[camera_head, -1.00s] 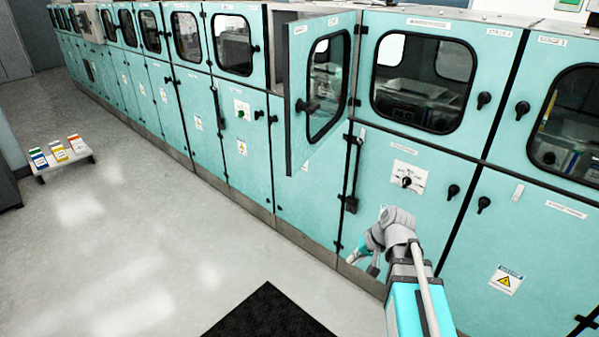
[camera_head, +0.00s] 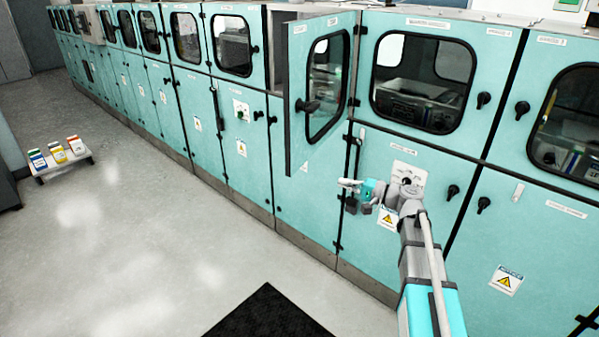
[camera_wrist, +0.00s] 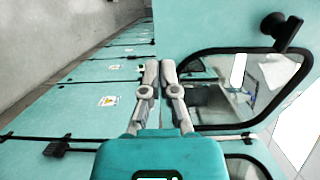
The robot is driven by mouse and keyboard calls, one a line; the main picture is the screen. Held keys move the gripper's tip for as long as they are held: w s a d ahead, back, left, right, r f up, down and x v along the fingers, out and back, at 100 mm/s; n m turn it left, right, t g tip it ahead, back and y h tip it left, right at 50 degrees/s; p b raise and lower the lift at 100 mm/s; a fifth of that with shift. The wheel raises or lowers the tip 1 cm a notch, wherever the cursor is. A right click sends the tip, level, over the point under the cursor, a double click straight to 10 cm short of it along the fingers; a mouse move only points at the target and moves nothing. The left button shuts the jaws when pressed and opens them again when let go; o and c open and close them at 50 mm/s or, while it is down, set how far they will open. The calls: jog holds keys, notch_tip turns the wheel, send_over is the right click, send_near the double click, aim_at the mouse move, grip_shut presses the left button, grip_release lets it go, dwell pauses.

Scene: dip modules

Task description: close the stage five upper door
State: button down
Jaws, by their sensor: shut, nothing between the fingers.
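The open upper door (camera_head: 299,150) is a teal panel with a dark-framed window and a black handle. It swings out from the cabinet row, hinged on its right side in the head view. In the wrist view the open door (camera_wrist: 200,28) fills the upper right, with its handle at the top right. My gripper (camera_head: 344,183) is shut and empty, below and right of the door's lower edge in the head view. In the wrist view my gripper (camera_wrist: 160,66) overlaps the door's left edge. I cannot tell whether it touches. The door's label is too small to read.
The other doors along the cabinet row look shut, and several carry black handles (camera_head: 484,100). A lower door with a white switch plate (camera_head: 408,176) stands behind my arm. A low stand (camera_head: 65,168) with small boxes is at the left. A dark mat (camera_head: 268,315) lies on open floor.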

aim_at(295, 169)
jog(key=shift+w+a, duration=0.1)
dwell(0.4)
jog(key=x, duration=1.2)
jog(key=shift+w+a, duration=0.15)
jog(key=shift+a, duration=0.05)
jog(key=shift+w+a, duration=0.2)
jog(key=shift+a, duration=0.4)
